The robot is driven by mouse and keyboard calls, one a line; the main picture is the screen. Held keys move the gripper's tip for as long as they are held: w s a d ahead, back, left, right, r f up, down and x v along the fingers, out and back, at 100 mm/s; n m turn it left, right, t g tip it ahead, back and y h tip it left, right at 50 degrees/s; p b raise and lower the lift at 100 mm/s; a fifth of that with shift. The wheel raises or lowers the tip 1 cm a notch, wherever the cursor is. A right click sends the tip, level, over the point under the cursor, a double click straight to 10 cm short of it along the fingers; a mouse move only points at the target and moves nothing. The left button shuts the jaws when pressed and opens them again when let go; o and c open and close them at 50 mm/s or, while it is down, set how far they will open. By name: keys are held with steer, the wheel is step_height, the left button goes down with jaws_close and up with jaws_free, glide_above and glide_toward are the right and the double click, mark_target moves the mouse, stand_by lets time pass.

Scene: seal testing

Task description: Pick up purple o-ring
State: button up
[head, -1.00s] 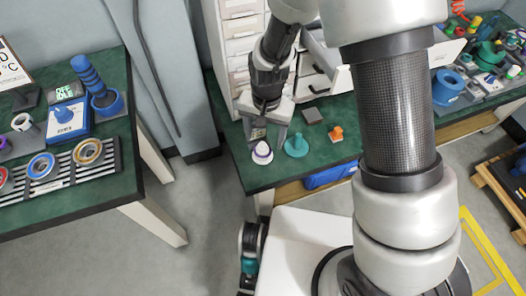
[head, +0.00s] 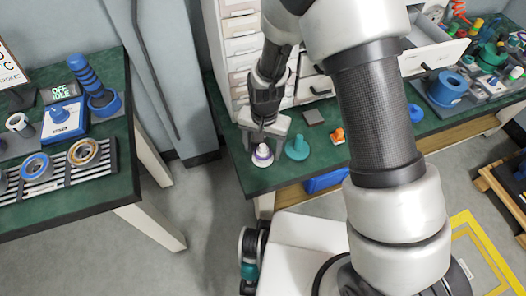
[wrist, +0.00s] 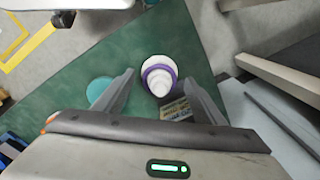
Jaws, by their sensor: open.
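The purple o-ring (wrist: 160,67) sits around a white stepped cone (wrist: 158,84) on the green bench, and shows as a thin purple band in the wrist view. In the head view the ring (head: 262,154) is small, on the cone below my gripper (head: 264,139). In the wrist view my gripper (wrist: 161,82) is open, with one finger on each side of the cone and nothing held. The right finger looks nearer the cone than the left. I cannot tell how high the fingertips are above the ring.
A teal cone (head: 297,148) stands just right of the white cone, with an orange piece (head: 337,136) and a grey block (head: 313,117) beyond. A small printed tag (wrist: 176,108) lies near the right finger. White drawers (head: 243,55) rise behind. Another bench with rings (head: 84,153) is at left.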

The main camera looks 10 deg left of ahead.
steer(key=shift+f, duration=0.25)
stand_by(0.3)
steer(key=c, duration=1.2)
